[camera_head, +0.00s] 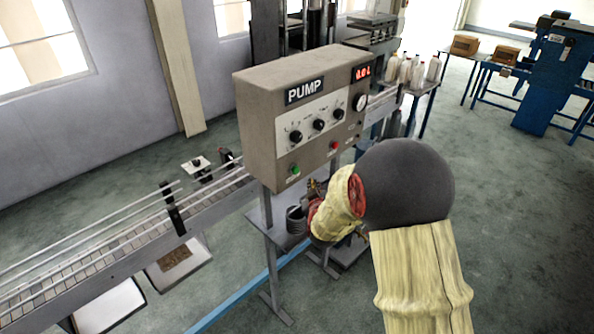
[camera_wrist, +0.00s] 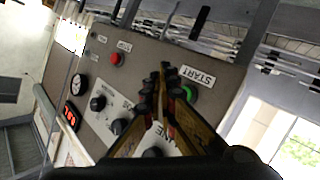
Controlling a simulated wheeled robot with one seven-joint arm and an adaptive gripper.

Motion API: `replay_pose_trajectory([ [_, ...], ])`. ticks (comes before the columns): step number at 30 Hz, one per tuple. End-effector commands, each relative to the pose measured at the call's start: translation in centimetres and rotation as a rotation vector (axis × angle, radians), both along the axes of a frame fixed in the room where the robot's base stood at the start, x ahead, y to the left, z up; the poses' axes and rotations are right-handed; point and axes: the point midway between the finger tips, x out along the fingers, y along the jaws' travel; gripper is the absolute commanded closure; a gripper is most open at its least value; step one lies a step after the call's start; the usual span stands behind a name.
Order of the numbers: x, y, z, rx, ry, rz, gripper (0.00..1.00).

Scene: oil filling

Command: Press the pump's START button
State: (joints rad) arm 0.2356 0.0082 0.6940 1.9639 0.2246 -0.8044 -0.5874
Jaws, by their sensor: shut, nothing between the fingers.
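The pump's grey control box (camera_head: 283,115) stands on legs and carries a PUMP label. Its green START button (camera_head: 295,170) is at the lower left of the front. In the wrist view the green button (camera_wrist: 190,93) sits beside the START label, upside down in that picture. My gripper (camera_wrist: 165,72) is shut and empty, its dark fingertips together just left of the green button. The fingers overlap the panel in the picture, and I cannot tell whether they touch it. In the head view my arm covers most of the gripper.
A conveyor (camera_head: 130,240) runs behind the pump. White bottles (camera_head: 405,70) stand farther back.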

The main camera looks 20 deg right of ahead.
Motion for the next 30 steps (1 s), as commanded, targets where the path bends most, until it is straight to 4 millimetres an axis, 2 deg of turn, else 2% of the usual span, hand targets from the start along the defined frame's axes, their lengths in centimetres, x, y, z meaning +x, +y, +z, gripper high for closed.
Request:
replay_pose_trajectory([
  [6,2.6,1.0,-0.1,0.0,-0.001,0.0,1.0],
  [12,3.9,1.4,-0.1,0.0,0.0,0.0,1.0],
  [30,4.2,1.5,0.0,0.0,0.001,-0.001,1.0],
])
